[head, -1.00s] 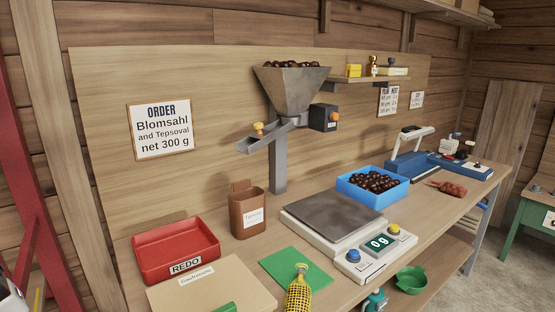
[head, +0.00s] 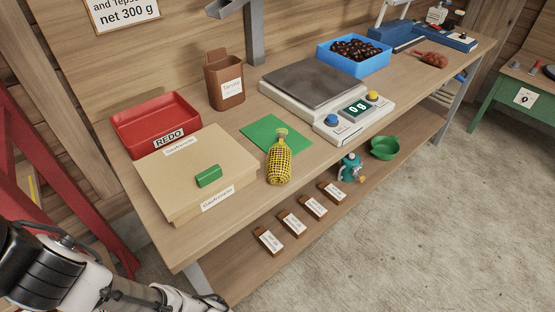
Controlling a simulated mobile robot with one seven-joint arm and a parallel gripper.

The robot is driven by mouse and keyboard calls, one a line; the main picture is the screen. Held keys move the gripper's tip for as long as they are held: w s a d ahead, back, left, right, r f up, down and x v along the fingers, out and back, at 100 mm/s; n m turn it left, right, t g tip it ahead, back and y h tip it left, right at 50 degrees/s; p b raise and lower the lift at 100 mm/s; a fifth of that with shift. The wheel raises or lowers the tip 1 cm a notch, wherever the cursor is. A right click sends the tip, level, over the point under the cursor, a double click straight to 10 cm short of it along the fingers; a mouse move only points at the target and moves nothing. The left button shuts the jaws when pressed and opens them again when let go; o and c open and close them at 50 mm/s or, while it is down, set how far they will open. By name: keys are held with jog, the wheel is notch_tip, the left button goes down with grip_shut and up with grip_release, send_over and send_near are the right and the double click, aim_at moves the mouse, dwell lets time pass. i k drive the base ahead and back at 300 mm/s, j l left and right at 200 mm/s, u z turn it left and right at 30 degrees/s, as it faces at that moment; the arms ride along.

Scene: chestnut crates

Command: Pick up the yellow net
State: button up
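The yellow net (head: 280,164) is a narrow mesh bag with a pale knotted or capped top. It lies on the workbench, its top end on a green mat (head: 257,128) and its lower end near the bench's front edge. My arm shows at the lower left, well away from the net. My gripper is outside the picture.
A cardboard stack (head: 187,194) with a green block (head: 208,176) lies left of the net. Right of it stands a scale (head: 312,82) reading 0. A red REDO tray (head: 130,127), a brown container (head: 224,84) and a blue crate (head: 341,63) stand behind. A lower shelf (head: 262,262) juts out below.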

aim_at(279, 160)
jog(key=z, duration=1.15)
jog(key=j+z, duration=0.4)
jog(key=j, duration=0.75)
